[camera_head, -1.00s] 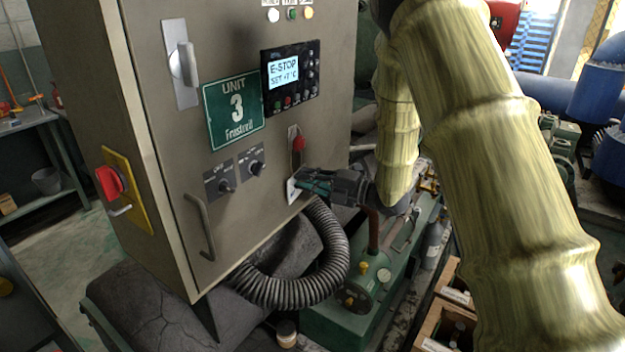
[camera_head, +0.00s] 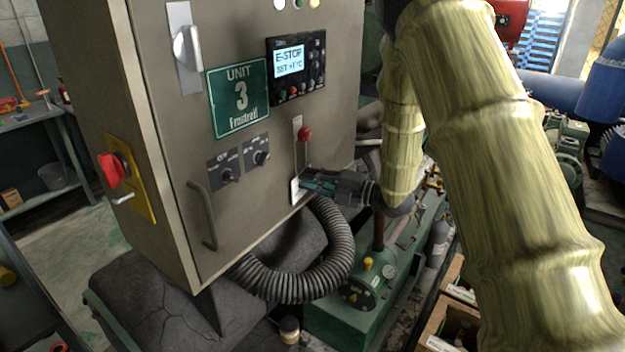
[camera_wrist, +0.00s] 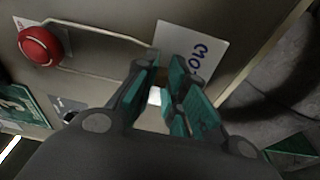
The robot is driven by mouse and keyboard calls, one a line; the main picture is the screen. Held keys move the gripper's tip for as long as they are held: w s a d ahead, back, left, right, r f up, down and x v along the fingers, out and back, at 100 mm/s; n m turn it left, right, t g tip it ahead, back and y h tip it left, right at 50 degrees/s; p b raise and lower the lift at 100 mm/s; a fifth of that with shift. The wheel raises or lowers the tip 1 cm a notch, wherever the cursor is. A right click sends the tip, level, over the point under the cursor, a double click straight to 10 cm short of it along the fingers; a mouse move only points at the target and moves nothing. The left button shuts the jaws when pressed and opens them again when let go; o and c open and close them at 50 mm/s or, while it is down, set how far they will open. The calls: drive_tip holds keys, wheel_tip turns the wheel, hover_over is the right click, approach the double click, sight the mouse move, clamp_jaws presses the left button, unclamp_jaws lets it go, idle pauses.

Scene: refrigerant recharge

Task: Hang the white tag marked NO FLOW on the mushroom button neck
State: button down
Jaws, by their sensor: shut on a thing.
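The red mushroom button (camera_head: 305,133) sticks out of the grey cabinet door; it also shows at upper left in the wrist view (camera_wrist: 40,46). The white tag (camera_head: 295,191) is just below it, close to the door. In the wrist view the tag (camera_wrist: 192,45) shows part of its lettering, upside down. A thin loop runs from the tag to the button and its far end meets the button's head. Whether it sits around the neck is hidden. My gripper (camera_head: 308,184) is shut on the tag; its teal fingers (camera_wrist: 165,92) partly cover it.
A ribbed black hose (camera_head: 325,265) curves below the gripper. Two selector switches (camera_head: 243,166), a door handle (camera_head: 205,215) and a lit display panel (camera_head: 290,65) are on the door. Green machinery (camera_head: 345,310) stands under my arm.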

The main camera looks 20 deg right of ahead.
drive_tip(key=c, duration=1.4)
unclamp_jaws()
